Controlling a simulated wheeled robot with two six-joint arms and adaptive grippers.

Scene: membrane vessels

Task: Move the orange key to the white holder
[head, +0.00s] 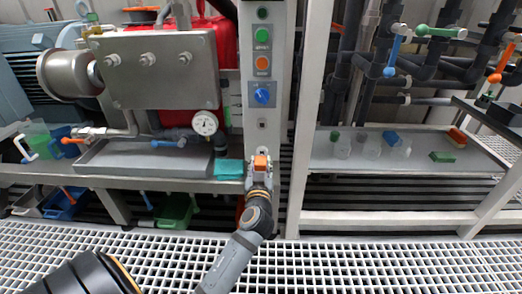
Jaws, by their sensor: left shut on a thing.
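My left gripper (260,166) is shut on the orange key (261,161), in front of the lower part of the white post (276,190). The key's orange block shows between the fingertips; its lower part is hidden by the gripper. I cannot tell whether the key touches the post. No separate white holder can be made out clearly; a small light fitting (262,125) with a dark slot sits on the post above the key. The area right behind the gripper is hidden. My right gripper is not in view.
A control panel with a green button (263,35), an orange button (263,63) and a blue knob (262,95) is above the gripper. A metal tray (145,160) is further left. A shelf (330,160) with several small items is right.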

